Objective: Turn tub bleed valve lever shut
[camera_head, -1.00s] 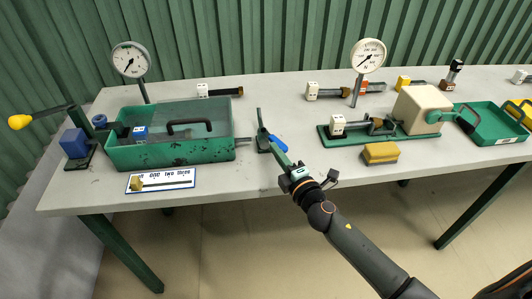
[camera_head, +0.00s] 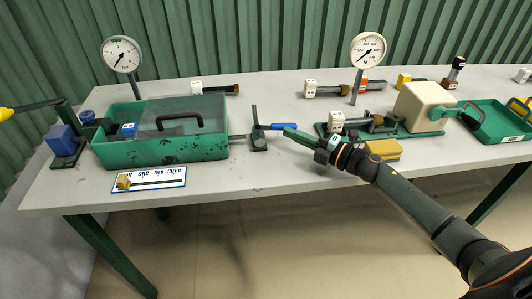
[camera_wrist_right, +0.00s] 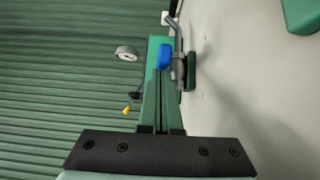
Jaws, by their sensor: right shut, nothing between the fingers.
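The bleed valve (camera_head: 259,139) stands on the table at the right end of the green tub (camera_head: 160,151). Its blue lever (camera_head: 279,126) points right in the head view, away from the tub. My right gripper (camera_head: 288,131) is shut and empty, with its green fingertips close beside the lever's outer end; I cannot tell whether they touch. In the right wrist view the fingers (camera_wrist_right: 161,98) point at the blue lever (camera_wrist_right: 165,56), which appears just beyond their tips. My left gripper is not in view.
A pump-like lever with a yellow knob (camera_head: 5,114) is left of the tub. A label plate (camera_head: 150,180) lies in front of it. Right of my fingers are a green-based fixture (camera_head: 420,108) and a yellow block (camera_head: 383,149). Two gauges (camera_head: 368,50) stand behind.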

